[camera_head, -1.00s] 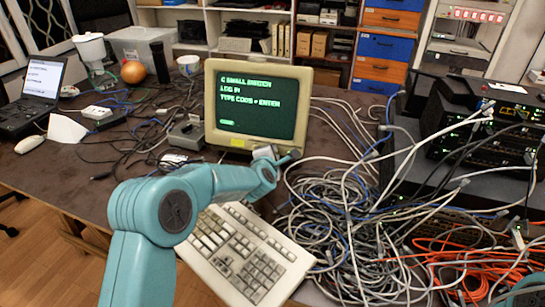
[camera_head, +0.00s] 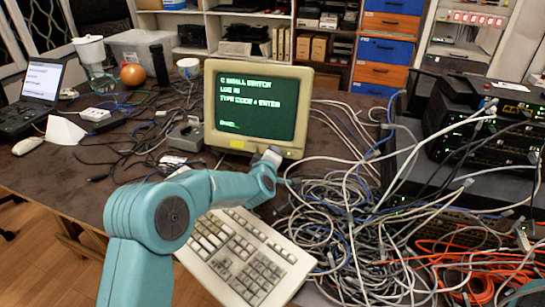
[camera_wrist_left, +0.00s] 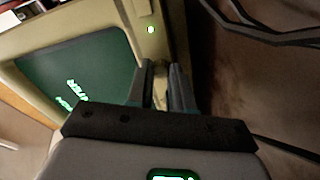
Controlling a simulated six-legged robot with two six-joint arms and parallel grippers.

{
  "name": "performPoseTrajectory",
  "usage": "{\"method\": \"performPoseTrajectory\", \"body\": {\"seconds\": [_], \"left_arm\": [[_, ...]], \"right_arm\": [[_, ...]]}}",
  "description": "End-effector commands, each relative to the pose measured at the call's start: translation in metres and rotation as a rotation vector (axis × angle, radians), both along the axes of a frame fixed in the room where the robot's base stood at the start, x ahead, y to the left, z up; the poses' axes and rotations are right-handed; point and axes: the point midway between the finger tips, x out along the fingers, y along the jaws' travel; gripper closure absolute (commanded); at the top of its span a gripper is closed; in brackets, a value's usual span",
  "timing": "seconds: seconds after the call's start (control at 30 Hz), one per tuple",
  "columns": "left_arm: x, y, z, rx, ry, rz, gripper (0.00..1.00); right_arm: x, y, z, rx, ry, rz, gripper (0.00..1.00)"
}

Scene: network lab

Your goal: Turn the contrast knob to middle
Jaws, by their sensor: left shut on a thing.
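The old beige monitor (camera_head: 257,146) stands on the table with green text on its dark screen. In the left wrist view its bezel (camera_wrist_left: 125,22) and a small lit green lamp (camera_wrist_left: 150,29) show. My left gripper (camera_head: 272,157) is at the lower right of the monitor's front. In the left wrist view its two dark fingers (camera_wrist_left: 163,88) are close together against the bezel beside the screen. It is shut on the contrast knob, which the fingers hide, so its angle cannot be read. My right gripper is not in view.
A beige keyboard (camera_head: 245,255) lies below my left arm. A heap of grey cables (camera_head: 350,235) covers the table right of it. Black network gear (camera_head: 480,125) stands at the right. A small grey box (camera_head: 186,136) sits left of the monitor.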

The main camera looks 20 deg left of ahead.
Motion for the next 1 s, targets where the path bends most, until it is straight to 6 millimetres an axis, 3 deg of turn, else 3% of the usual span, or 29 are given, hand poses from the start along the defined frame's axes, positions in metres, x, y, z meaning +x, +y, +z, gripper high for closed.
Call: {"method": "performPoseTrajectory", "body": {"seconds": [0.77, 0.8, 0.87, 1.0], "left_arm": [[-0.0005, -0.0014, -0.0017, 0.096, 0.008, -0.033, 1.00], [-0.0005, -0.0014, -0.0017, 0.095, 0.008, -0.033, 0.73], [-0.0004, -0.0013, -0.0017, 0.095, 0.008, -0.033, 0.53], [-0.0004, -0.0008, -0.0013, 0.096, 0.006, -0.032, 0.53]], "right_arm": [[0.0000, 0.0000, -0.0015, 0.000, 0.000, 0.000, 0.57], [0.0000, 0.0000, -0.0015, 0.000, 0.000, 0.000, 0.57], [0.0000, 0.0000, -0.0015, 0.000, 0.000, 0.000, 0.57], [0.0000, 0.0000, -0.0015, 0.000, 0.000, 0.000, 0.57]]}}
